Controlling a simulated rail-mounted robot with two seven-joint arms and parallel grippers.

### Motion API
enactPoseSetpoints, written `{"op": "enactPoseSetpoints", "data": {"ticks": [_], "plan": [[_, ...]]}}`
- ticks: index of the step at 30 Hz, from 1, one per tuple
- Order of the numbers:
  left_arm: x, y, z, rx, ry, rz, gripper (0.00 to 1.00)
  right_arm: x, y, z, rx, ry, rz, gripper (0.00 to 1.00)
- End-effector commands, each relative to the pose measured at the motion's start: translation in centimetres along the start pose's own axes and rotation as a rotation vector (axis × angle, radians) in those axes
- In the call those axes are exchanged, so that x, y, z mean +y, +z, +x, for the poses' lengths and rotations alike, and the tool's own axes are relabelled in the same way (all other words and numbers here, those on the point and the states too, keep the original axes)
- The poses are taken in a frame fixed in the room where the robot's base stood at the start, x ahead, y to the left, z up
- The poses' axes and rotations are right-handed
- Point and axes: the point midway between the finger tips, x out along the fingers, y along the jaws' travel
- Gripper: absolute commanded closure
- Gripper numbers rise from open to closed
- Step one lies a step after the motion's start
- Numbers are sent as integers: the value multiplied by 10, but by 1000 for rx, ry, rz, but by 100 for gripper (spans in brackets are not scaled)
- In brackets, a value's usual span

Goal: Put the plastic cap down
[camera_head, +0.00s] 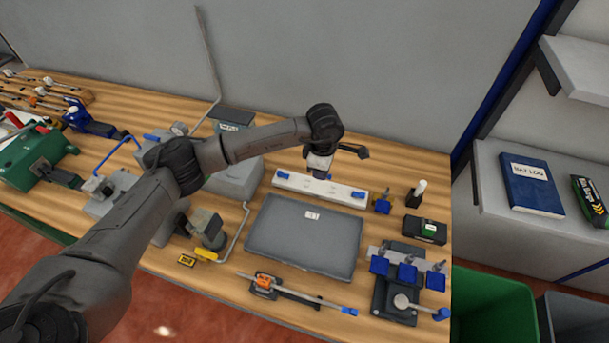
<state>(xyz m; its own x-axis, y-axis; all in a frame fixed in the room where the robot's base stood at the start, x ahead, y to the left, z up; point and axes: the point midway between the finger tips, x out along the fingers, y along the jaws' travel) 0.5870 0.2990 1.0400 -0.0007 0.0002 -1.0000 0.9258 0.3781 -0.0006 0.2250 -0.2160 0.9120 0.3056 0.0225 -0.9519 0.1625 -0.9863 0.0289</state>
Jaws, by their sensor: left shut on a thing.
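My left arm reaches in from the left, and its left gripper (320,168) points down over the back edge of the white strip (315,188) with blue ends. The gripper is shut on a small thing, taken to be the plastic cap. The cap is mostly hidden by the fingers and too small to make out clearly. I cannot tell whether it touches the strip. My right gripper is not in view.
A grey flat panel (300,235) lies in front of the strip. A blue-and-grey fixture (405,272), a black box (426,230) and a white-topped bottle (418,190) stand to the right. A tool with an orange part (263,281) lies near the front edge. A green bin (495,305) stands at right.

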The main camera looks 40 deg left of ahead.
Motion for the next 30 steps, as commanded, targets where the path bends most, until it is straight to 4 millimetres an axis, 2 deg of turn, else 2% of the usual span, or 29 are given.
{"op": "enactPoseSetpoints", "data": {"ticks": [1,6,12,20,27,30], "plan": [[5,-11,7,3,-2,-5,100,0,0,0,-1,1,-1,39],[18,-37,25,1,-1,-1,100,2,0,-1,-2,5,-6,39],[27,-54,36,-1,0,2,100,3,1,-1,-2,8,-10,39],[29,-58,45,0,-1,3,100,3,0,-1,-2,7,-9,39],[28,-58,74,0,-2,3,100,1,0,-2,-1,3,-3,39],[29,-57,79,0,-1,3,100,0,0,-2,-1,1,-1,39]]}}
